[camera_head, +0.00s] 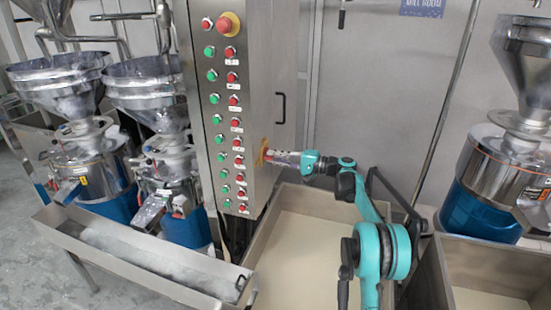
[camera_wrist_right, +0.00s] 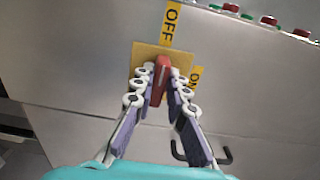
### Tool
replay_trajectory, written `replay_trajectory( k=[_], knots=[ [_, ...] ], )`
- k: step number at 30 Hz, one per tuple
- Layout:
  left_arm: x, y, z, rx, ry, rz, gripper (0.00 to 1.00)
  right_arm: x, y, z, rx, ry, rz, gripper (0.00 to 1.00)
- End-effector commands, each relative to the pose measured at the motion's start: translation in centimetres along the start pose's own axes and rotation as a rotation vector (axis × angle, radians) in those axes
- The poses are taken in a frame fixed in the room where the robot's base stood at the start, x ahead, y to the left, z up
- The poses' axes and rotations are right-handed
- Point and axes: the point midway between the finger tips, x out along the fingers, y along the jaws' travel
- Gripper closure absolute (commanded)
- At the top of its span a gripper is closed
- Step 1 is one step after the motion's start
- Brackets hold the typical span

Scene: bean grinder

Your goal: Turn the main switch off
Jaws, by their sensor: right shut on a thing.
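The main switch has a red handle (camera_wrist_right: 160,80) on a square yellow plate (camera_wrist_right: 145,52), fixed to the side of the steel control cabinet (camera_head: 275,60). In the right wrist view the handle lies nearly upright, its upper end towards the OFF label (camera_wrist_right: 172,22). The ON label (camera_wrist_right: 195,77) is to the right of the plate. My right gripper (camera_head: 268,156) is shut on the red handle, one finger on each side; it also shows in the wrist view (camera_wrist_right: 160,88). The fingers hide part of the plate. My left gripper is not in view.
The cabinet front carries rows of red and green buttons (camera_head: 213,97) and a red emergency knob (camera_head: 226,24). A black door handle (camera_head: 280,108) is above my right gripper. Steel bins (camera_head: 300,200) stand below, with grinders (camera_head: 145,95) at left and another (camera_head: 500,170) at right.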

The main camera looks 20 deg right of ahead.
Motion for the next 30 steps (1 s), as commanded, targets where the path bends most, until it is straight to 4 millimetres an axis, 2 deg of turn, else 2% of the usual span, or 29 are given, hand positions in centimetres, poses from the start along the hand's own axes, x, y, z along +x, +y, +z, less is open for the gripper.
replay_trajectory(
  k=[15, 16, 18, 26, 30],
  knots=[
    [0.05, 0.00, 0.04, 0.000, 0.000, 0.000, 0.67, 0.02, 0.20, 0.08, -0.022, -0.003, 0.004, 1.00],
    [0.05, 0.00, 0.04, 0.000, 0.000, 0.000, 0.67, 0.02, 0.20, 0.08, -0.022, -0.003, 0.004, 0.84],
    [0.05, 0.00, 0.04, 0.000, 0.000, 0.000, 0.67, 0.02, 0.19, 0.07, -0.022, -0.003, 0.003, 0.66],
    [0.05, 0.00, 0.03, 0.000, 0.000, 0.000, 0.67, 0.01, 0.12, 0.03, -0.021, -0.001, 0.002, 0.66],
    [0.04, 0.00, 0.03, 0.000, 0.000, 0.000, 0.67, -0.66, 0.09, -0.02, -0.020, 0.000, 0.002, 0.66]
  ],
)
